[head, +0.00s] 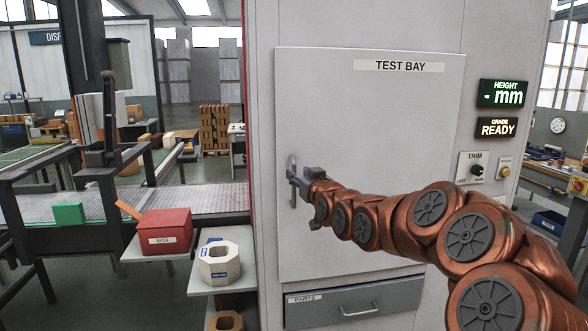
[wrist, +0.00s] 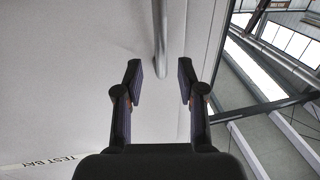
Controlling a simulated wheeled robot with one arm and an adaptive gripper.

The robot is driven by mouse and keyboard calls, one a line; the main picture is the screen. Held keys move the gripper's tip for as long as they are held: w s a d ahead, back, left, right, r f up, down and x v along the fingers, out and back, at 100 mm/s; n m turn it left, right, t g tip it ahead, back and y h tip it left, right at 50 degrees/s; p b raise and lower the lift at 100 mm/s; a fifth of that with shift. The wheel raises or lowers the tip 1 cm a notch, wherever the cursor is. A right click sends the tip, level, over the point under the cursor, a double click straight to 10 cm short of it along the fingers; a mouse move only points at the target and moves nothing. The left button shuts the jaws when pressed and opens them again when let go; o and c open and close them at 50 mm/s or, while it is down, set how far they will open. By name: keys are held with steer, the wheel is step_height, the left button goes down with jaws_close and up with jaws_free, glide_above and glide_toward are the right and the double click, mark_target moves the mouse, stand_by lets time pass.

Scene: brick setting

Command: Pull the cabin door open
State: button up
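The cabin door (head: 375,160) is a light grey panel labelled TEST BAY, flat in the cabin front and looking shut. Its handle (head: 292,165) is a grey upright bar near the door's left edge, partly hidden by my gripper (head: 299,181). In the wrist view the handle (wrist: 160,40) is a metal bar running down from the top. Its end lies between the two dark fingers of my gripper (wrist: 161,80). The fingers are spread, with a gap on both sides of the bar. I see no contact with it.
A PARTS drawer (head: 355,302) sits below the door. A control panel with a TRIM knob (head: 477,170) is right of it. At left, a red box (head: 164,232) and a pale hollow block (head: 220,262) stand on small shelves beside a conveyor (head: 180,203).

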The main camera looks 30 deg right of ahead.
mark_target(295, 171)
steer(key=shift+p+x, duration=0.6)
steer(key=shift+x, duration=1.55)
steer(key=shift+a, duration=0.1)
jaws_close()
